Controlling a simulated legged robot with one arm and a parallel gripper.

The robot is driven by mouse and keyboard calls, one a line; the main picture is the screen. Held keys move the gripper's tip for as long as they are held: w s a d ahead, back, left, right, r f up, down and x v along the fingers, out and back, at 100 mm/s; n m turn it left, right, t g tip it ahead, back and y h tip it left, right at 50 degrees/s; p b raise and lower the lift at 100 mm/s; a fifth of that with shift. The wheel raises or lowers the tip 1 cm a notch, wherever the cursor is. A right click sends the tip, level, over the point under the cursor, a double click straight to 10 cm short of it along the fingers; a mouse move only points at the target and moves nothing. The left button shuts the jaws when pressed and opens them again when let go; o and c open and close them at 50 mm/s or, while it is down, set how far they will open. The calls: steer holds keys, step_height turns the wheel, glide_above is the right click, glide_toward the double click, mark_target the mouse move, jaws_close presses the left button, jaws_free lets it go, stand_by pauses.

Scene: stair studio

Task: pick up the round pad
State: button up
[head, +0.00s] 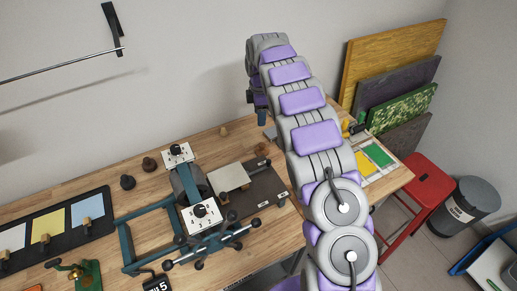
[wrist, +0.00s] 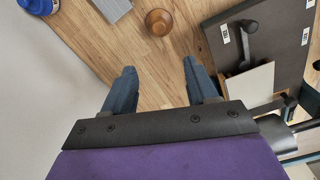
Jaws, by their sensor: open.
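A small round brown wooden piece (wrist: 159,22) lies on the wooden bench, at the top middle of the wrist view. It looks the likeliest round pad, but I cannot tell for sure. My arm hides part of the bench in the head view.
A dark board (wrist: 275,40) with a pale plate (wrist: 247,85) lies close to the right finger. A grey block (wrist: 112,8) and a blue round object (wrist: 38,5) are at upper left. A wall runs behind the bench.

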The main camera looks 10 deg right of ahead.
steer(key=b, duration=0.2)
glide_toward(262, 144)
steer(key=f, duration=0.3)
steer(key=a+f, duration=0.1)
steer(key=f, duration=0.1)
steer(key=shift+f, duration=0.1)
steer(key=shift+d+f+b, duration=0.15)
steer(key=shift+f+b, duration=0.1)
steer(key=shift+f, duration=0.65)
steer(key=shift+d+f+b, duration=0.2)
steer(key=shift+f+b, duration=0.1)
steer(key=shift+f, duration=0.65)
steer(key=shift+d+f+b, duration=0.15)
steer(key=shift+f+b, duration=0.1)
steer(key=shift+f, duration=0.65)
steer(key=shift+r, duration=0.1)
jaws_close()
